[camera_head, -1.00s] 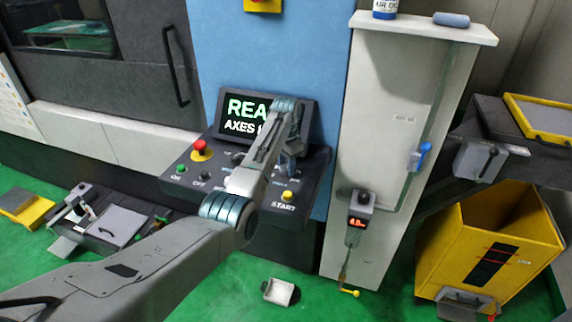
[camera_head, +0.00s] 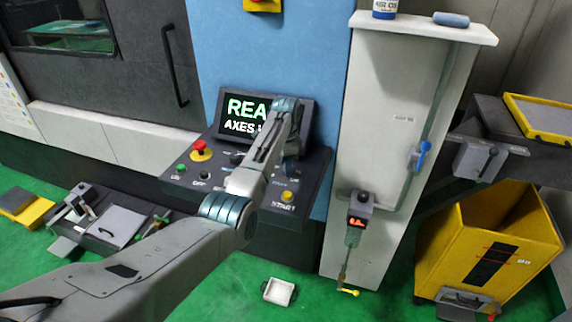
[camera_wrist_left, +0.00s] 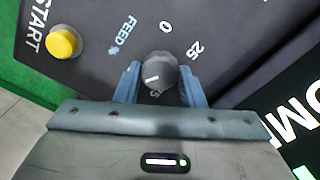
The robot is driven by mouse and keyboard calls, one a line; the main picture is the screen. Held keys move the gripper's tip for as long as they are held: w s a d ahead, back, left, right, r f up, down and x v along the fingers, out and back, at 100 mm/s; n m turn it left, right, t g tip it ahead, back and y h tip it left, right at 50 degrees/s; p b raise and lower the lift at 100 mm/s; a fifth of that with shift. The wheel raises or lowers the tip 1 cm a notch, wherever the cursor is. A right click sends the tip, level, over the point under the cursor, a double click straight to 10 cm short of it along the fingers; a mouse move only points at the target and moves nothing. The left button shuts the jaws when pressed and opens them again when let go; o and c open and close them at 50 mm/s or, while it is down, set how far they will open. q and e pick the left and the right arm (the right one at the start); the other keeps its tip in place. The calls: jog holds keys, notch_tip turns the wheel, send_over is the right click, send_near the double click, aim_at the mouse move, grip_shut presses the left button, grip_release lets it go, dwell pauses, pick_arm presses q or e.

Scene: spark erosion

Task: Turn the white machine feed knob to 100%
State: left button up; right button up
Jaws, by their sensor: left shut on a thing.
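The feed knob (camera_wrist_left: 158,72) is dark grey, not white, with a pale pointer line, on a black control panel (camera_wrist_left: 92,72). Blue "FEED %" lettering stands to its left in the left wrist view, with 0 and 25 above it. The line points to the left and slightly down, away from the 0 and 25. A further number below the knob is partly hidden. My left gripper (camera_wrist_left: 159,71) is shut on the knob, one blue finger on each side. In the head view my left gripper (camera_head: 287,166) is at the panel, and my arm hides the knob. My right gripper is out of view.
A yellow START button (camera_head: 287,196) sits close to my left gripper; it also shows in the left wrist view (camera_wrist_left: 63,42). A red emergency button (camera_head: 200,147) is at the panel's left. The screen (camera_head: 244,107) stands behind my wrist. A pale cabinet (camera_head: 388,110) stands right.

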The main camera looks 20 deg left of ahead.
pick_arm(q)
jog(key=shift+w+r, duration=0.15)
jog(key=shift+r, duration=0.25)
jog(key=o, duration=1)
jog(key=shift+f, duration=0.2)
